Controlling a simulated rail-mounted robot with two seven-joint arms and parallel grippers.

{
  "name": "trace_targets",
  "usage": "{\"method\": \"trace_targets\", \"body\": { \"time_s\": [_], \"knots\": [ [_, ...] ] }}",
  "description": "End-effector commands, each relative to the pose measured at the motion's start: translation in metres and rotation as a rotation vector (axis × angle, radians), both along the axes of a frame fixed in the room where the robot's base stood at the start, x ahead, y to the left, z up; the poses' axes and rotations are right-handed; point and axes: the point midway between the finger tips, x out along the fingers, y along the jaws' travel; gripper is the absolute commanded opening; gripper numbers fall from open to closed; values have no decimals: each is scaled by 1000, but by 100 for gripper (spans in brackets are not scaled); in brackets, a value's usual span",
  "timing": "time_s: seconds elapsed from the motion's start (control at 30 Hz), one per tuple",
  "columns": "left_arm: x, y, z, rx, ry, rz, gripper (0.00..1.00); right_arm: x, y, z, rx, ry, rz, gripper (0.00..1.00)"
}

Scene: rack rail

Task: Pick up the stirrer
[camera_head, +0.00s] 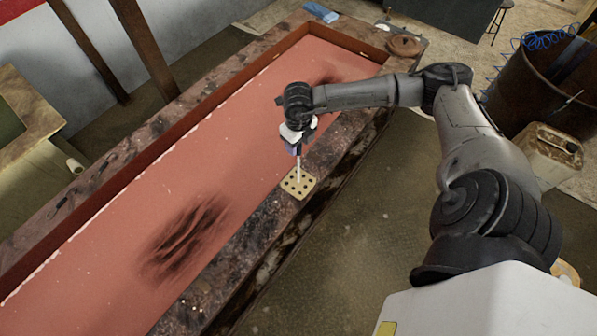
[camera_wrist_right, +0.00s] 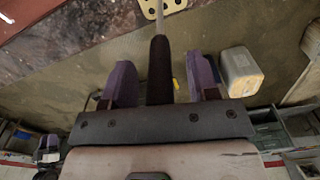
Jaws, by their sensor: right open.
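The stirrer stands in a small yellow rack with holes (camera_head: 298,184), on the near rim of the long red tray. Its thin pale rod (camera_head: 298,165) shows below my right gripper (camera_head: 297,146) in the head view. In the right wrist view its dark handle (camera_wrist_right: 160,70) lies between the two purple fingers of my right gripper (camera_wrist_right: 161,82). There is a gap on each side, so the gripper is open around the handle and not closed on it. The rack (camera_wrist_right: 180,7) shows at the top edge there. My left gripper is not in view.
The long red tray (camera_head: 130,200) has a dark stained rim and black smudges. A blue block (camera_head: 321,12) and a round rusty lid (camera_head: 404,45) lie at its far end. A rusty barrel (camera_head: 530,90) and a pale canister (camera_head: 548,155) stand at the right on the floor.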

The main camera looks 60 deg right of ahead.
Motion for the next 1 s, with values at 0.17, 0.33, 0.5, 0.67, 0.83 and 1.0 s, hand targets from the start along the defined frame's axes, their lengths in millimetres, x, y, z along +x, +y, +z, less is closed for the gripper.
{"method": "trace_targets", "body": {
  "time_s": [0.17,0.33,0.5,0.67,0.83,1.0],
  "knots": [
    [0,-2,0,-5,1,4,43,0,0,-2,0,0,0,54],
    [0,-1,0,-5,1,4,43,0,0,-2,0,0,0,47],
    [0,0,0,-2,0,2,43,0,0,-2,0,0,0,31],
    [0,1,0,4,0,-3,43,0,0,-2,0,0,0,16],
    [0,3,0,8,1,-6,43,0,0,-2,0,0,0,0],
    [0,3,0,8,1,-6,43,0,0,-1,0,-1,-1,0]
  ]
}}
